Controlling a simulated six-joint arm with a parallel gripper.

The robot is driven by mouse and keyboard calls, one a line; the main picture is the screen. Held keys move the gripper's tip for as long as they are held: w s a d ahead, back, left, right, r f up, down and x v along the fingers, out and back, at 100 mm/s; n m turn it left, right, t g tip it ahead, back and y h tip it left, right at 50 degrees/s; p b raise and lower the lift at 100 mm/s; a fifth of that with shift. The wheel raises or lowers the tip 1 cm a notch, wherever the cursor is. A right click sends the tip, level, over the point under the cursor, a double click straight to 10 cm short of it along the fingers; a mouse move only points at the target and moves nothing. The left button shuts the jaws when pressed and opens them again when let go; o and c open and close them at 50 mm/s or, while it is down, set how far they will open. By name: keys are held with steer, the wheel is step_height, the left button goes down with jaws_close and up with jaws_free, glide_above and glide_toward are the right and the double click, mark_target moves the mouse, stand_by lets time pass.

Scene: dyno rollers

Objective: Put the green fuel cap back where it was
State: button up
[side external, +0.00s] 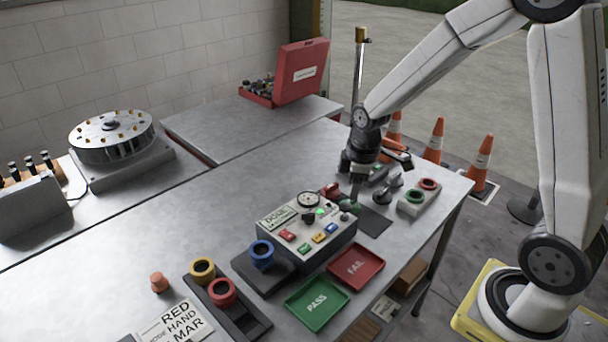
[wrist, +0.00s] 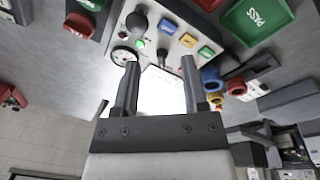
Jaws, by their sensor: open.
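My gripper (side external: 355,190) is open and points down just behind the right end of the grey control console. In the wrist view, its two fingers (wrist: 160,75) stand apart with only a bright pale surface showing between them. A green ring-topped piece (side external: 414,195) sits in a pale grey block at the right, in front of a red one. Contact with the fingers is unclear.
The console (side external: 300,225) carries a gauge, a lit green lamp and coloured buttons. A green PASS tray (side external: 317,303) and red FAIL tray (side external: 356,265) lie in front. A blue ring piece (side external: 262,254) stands left of it. A dark mat (side external: 375,222) lies to the right.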

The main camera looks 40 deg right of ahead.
steer(key=s+a+m+t, duration=0.1)
steer(key=s+a+m, duration=0.5)
steer(key=s, duration=0.4)
steer(key=shift+m, duration=0.9)
